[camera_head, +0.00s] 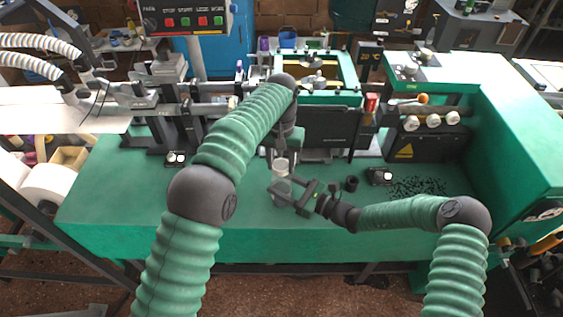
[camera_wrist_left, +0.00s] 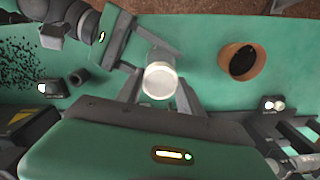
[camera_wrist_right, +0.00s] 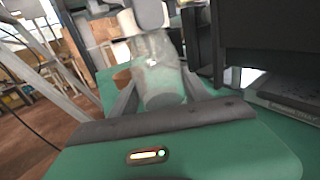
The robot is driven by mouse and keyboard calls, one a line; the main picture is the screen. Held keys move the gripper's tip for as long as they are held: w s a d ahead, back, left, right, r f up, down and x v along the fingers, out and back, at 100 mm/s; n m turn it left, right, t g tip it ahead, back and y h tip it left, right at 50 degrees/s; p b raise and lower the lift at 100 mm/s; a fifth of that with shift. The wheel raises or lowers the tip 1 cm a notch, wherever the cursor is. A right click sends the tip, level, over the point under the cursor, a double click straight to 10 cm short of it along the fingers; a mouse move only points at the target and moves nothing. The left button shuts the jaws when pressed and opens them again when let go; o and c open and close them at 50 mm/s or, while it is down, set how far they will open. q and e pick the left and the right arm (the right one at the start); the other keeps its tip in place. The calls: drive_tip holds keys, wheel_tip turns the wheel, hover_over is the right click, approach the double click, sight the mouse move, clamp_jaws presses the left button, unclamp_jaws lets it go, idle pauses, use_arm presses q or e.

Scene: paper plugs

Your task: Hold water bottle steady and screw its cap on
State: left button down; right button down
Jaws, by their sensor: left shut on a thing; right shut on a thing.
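The clear water bottle (camera_head: 279,187) stands upright on the green bench near its front. My right gripper (camera_head: 290,193) reaches in from the right and is shut around the bottle's body; the right wrist view shows the clear body (camera_wrist_right: 158,72) between both fingers. My left gripper (camera_wrist_left: 160,92) is above the bottle, pointing down. It is shut on the round white cap (camera_wrist_left: 160,82), which lines up with the bottle's top. Whether the cap's threads are engaged cannot be told. My left arm hides part of the bench behind the bottle in the head view.
An orange-brown round container (camera_wrist_left: 241,63) with a dark inside stands near the bottle. A small black cylinder (camera_head: 352,183) and scattered black bits (camera_head: 418,187) lie to the right. Machine parts (camera_head: 325,128) stand behind. The bench's front left is clear.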

use_arm(q)
drive_tip(key=m, duration=0.3)
drive_tip(key=shift+w+m, duration=0.2)
drive_tip(key=shift+m, duration=0.1)
use_arm(e)
drive_tip(key=shift+s+a, duration=0.2)
use_arm(q)
drive_tip(key=m, duration=0.4)
drive_tip(key=shift+m, duration=0.3)
drive_tip(key=c, duration=1.2)
unclamp_jaws()
drive_tip(key=o, duration=0.5)
drive_tip(key=shift+s, duration=0.1)
use_arm(e)
drive_tip(key=shift+w+d, duration=0.1)
use_arm(q)
wheel_tip(320, 180, up, 7)
drive_tip(key=shift+d+r, duration=0.1)
drive_tip(key=shift+r, duration=0.1)
